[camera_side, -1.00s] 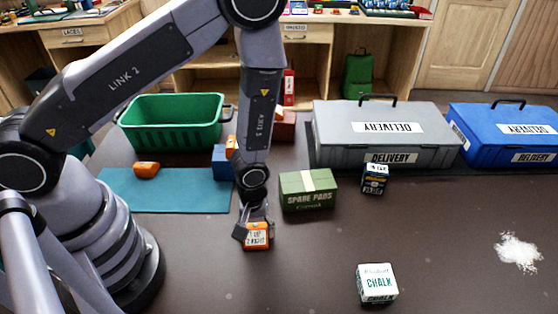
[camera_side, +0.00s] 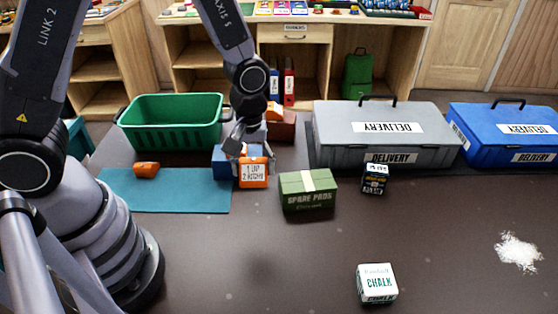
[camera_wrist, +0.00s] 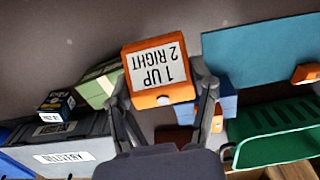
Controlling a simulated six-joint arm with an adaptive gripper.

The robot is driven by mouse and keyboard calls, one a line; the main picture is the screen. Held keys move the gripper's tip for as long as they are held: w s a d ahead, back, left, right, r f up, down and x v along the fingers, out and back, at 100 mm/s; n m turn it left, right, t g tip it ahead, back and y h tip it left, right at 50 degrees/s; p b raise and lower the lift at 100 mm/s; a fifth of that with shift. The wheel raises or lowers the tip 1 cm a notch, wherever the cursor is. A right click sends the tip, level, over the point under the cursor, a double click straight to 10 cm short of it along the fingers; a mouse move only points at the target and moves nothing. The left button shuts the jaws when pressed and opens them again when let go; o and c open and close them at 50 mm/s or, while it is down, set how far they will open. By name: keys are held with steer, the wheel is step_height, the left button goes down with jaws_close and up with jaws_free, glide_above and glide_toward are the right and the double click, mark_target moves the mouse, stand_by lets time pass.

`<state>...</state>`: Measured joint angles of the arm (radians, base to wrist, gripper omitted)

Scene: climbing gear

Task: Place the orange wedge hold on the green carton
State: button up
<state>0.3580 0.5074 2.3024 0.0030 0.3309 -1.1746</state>
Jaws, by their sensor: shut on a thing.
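My gripper (camera_side: 243,153) is shut on the orange wedge hold (camera_side: 253,173), which bears a white label. It holds the wedge in the air, to the left of the green carton in the side view. In the wrist view the wedge (camera_wrist: 158,72) sits between the fingers (camera_wrist: 160,92), its label reading "1 UP 2 RIGHT". The green carton (camera_side: 308,190), marked "SPARE PADS" with a pale strip on top, stands on the dark table. In the wrist view the carton (camera_wrist: 97,88) is partly hidden behind the wedge and a finger.
A blue block (camera_side: 222,163) stands behind the wedge, with another orange piece (camera_side: 273,111) behind. A small orange hold (camera_side: 147,169) lies on the teal mat (camera_side: 180,197). A green crate (camera_side: 172,138), grey case (camera_side: 385,145), dark box (camera_side: 375,178) and chalk box (camera_side: 377,283) stand around.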

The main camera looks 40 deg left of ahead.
step_height(320, 180, up, 4)
steer(key=w+a, duration=0.1)
steer(key=w, duration=0.1)
glide_above(308, 179)
steer(key=s, duration=0.1)
steer(key=f, duration=0.8)
steer(key=shift+s+a+f, duration=0.15)
steer(key=shift+a+f, duration=0.05)
steer(key=shift+f, duration=0.1)
steer(key=shift+w+d+f, duration=0.2)
steer(key=shift+w+f, duration=0.4)
steer(key=shift+f, duration=1.55)
steer(key=shift+f, duration=0.1)
steer(key=o, duration=1.2)
steer(key=shift+c, duration=0.2)
